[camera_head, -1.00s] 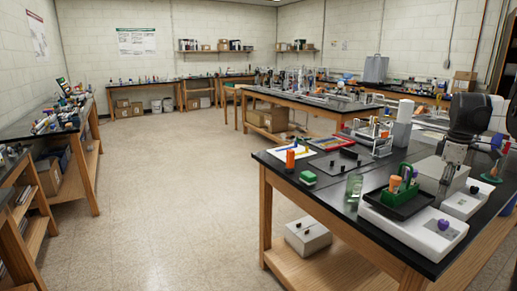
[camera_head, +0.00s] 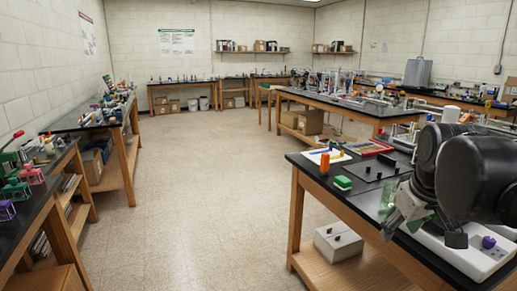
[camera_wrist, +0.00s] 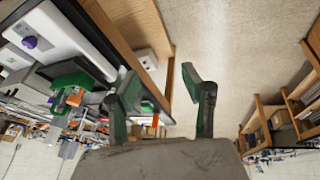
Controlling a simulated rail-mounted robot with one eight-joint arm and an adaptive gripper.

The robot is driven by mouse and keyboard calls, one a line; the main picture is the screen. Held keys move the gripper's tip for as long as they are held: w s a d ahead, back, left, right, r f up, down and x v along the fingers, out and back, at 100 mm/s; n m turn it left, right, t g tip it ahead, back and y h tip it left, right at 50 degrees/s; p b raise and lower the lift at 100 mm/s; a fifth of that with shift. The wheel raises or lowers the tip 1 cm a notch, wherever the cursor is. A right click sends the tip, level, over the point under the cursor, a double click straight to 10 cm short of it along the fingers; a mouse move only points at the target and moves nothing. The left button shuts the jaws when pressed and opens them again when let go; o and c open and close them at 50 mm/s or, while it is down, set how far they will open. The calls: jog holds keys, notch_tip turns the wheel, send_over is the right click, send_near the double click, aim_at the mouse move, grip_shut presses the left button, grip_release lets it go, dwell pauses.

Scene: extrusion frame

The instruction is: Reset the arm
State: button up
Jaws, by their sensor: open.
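My gripper (camera_head: 425,222) is at the right of the head view, beside the front edge of the black-topped bench (camera_head: 345,200). My dark arm links hide part of the bench top behind it. In the wrist view my gripper (camera_wrist: 165,95) has its two green-and-grey fingers spread apart, with nothing between them. The wrist picture is strongly tilted, with the bench on the left and the floor on the right.
An orange cylinder (camera_head: 325,164) and a green block (camera_head: 343,182) stand on the bench's near-left corner. A white device with a purple knob (camera_head: 489,242) is at the right. A white box (camera_head: 338,241) sits on the lower shelf. The floor aisle (camera_head: 200,200) is clear.

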jog(key=s+a+f+m+t+y, duration=0.1)
jog(key=s+a+f+m+t, duration=0.1)
jog(key=s+a+f, duration=0.6)
jog(key=s+a, duration=0.2)
jog(key=shift+s+a+t, duration=0.2)
jog(key=shift+a+t, duration=0.1)
